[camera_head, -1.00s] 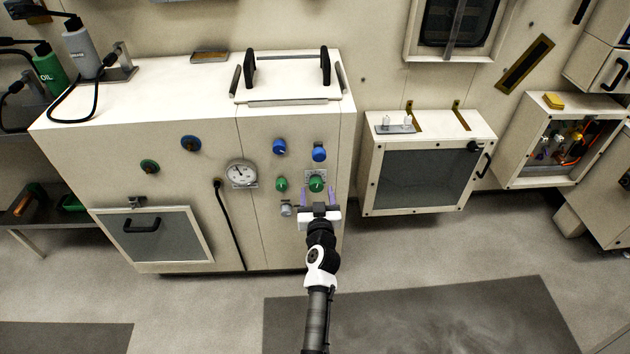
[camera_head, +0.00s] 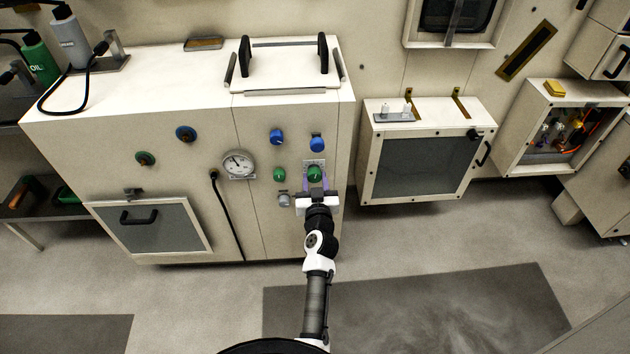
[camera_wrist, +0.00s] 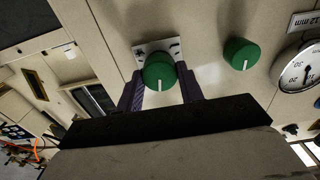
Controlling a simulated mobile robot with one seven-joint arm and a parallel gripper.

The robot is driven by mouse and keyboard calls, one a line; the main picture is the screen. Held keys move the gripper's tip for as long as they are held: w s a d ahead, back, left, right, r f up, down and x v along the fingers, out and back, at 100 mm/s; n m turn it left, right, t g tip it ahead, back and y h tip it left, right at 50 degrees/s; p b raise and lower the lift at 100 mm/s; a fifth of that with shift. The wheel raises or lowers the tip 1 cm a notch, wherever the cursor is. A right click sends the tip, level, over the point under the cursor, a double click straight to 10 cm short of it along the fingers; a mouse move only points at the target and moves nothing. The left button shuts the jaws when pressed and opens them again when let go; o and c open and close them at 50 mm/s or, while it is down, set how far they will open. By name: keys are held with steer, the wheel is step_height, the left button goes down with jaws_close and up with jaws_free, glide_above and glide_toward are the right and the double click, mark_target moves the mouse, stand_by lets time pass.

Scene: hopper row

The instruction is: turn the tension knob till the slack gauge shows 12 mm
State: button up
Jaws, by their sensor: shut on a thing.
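A round green knob (camera_head: 314,173) with a pale pointer line sits on a marked plate at the lower right of the machine's front. In the wrist view the knob (camera_wrist: 159,72) lies between my two purple fingers. My gripper (camera_head: 315,184) is shut on it, with a finger on each side; it also shows in the wrist view (camera_wrist: 161,92). A round white gauge (camera_head: 238,163) is left of the knob on the same front. In the wrist view the gauge (camera_wrist: 298,68) is cut by the right edge, beside a "12 mm" label (camera_wrist: 308,22). I cannot read its needle exactly.
A second green knob (camera_head: 279,174) and a grey knob (camera_head: 284,199) sit close on the left. Two blue knobs (camera_head: 277,136) are above. A black hose (camera_head: 228,215) hangs below the gauge. A wall cabinet (camera_head: 421,165) stands to the right.

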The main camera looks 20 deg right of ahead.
steer(key=shift+m+b, duration=0.35)
steer(key=shift+m, duration=0.65)
steer(key=o, duration=1)
